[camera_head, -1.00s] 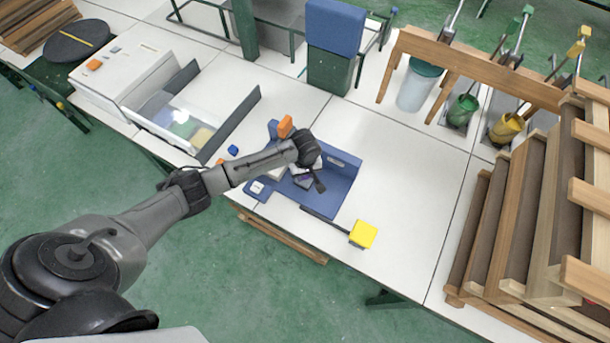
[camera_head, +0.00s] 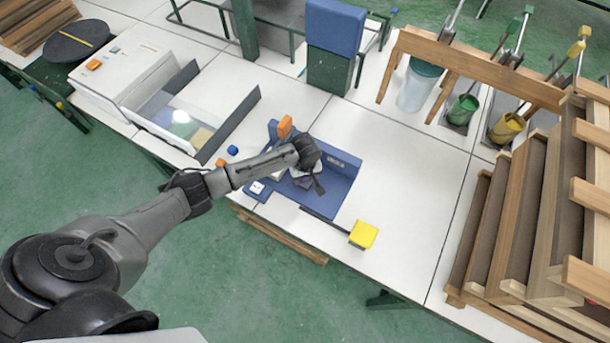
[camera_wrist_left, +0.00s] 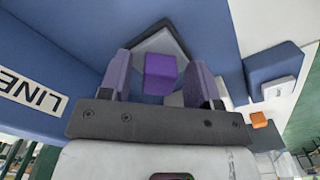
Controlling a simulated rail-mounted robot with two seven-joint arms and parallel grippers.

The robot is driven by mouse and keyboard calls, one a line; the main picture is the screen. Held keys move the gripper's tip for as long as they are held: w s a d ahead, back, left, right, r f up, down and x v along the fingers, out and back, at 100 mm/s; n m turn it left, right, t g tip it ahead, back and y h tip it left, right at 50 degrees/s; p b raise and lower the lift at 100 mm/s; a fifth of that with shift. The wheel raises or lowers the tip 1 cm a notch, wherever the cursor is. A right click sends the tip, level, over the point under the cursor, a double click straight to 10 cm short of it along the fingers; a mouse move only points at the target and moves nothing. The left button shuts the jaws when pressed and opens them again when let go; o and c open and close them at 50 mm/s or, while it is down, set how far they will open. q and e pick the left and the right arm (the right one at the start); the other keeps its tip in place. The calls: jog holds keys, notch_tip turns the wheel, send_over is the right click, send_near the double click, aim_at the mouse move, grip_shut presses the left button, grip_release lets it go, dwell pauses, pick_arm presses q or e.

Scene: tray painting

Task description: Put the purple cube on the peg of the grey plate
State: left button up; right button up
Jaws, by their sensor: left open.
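In the left wrist view the purple cube (camera_wrist_left: 160,73) is between the two fingers of my open left gripper (camera_wrist_left: 160,88), with gaps on both sides. The grey plate (camera_wrist_left: 160,42), with a dark edge, shows beyond and around the cube. I cannot see the peg, and cannot tell whether the cube is on it. In the head view my left gripper (camera_head: 312,182) is low inside the blue tray-like station (camera_head: 345,172), and its wrist hides most of the plate and cube. My right gripper is not in view.
The station has raised blue walls and an orange block (camera_head: 285,126) at its back left. A blue cube (camera_head: 233,149) and a small orange cube (camera_head: 220,162) lie left of it. A yellow block (camera_head: 363,234) is at its front right corner. White tabletop to the right is clear.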

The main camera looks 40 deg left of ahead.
pick_arm(q)
jog(key=shift+r, duration=0.1)
notch_tip(320, 180, up, 12)
jog(key=p, duration=0.2)
jog(key=s+d+f+m+t+h, duration=0.1)
jog(key=s+d+f+m, duration=0.3)
jog(key=s+d+m, duration=0.55)
jog(key=s+r+m+t, duration=0.1)
jog(key=s+r+m, duration=0.1)
jog(key=s, duration=0.7)
jog(key=s+r+m+t, duration=0.1)
jog(key=s+r+m, duration=0.1)
jog(key=s, duration=0.8)
jog(key=shift+a+r+t+y, duration=0.15)
jog(key=shift+r+t+y, duration=0.15)
jog(key=shift+r+y, duration=0.15)
jog(key=shift+w, duration=0.1)
dwell(0.4)
jog(key=shift+c, duration=0.2)
